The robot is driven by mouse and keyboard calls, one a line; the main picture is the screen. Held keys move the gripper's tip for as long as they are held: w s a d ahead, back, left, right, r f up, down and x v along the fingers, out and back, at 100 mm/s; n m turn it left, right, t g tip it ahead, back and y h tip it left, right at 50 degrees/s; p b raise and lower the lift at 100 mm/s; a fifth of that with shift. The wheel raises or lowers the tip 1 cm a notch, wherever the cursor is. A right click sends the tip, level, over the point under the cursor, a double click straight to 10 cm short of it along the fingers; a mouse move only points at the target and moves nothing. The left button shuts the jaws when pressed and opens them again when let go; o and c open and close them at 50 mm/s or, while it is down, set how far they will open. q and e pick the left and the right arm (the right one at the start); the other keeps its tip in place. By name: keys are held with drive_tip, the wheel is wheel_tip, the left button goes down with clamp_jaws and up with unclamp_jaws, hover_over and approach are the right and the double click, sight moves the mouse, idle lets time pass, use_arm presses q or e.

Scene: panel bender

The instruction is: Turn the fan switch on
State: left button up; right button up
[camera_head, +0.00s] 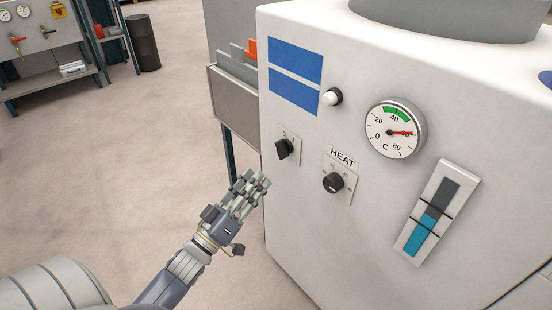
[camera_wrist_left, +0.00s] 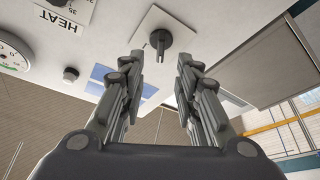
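A black rotary switch (camera_head: 284,148) on a small pale plate sits near the left edge of the white machine's front. I take it to be the fan switch, though no fan label is readable. My left gripper (camera_head: 258,182) is below and left of it in the head view, apart from it. In the wrist view the switch (camera_wrist_left: 160,42) shows ahead of the left gripper (camera_wrist_left: 162,68), between its two spread fingers. That gripper is open and empty. My right gripper is not in view.
The HEAT knob (camera_head: 333,183) is to the right of the switch, with a white button (camera_head: 333,97) above. A temperature gauge (camera_head: 394,129) and blue level indicator (camera_head: 429,214) are farther right. A grey bin (camera_head: 234,106) stands just left of the machine. The floor at left is clear.

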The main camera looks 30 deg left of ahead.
sight(278, 153)
use_arm(q)
drive_tip(key=x, duration=0.9)
drive_tip(key=shift+w+b, duration=0.3)
drive_tip(key=shift+b, duration=0.1)
clamp_jaws()
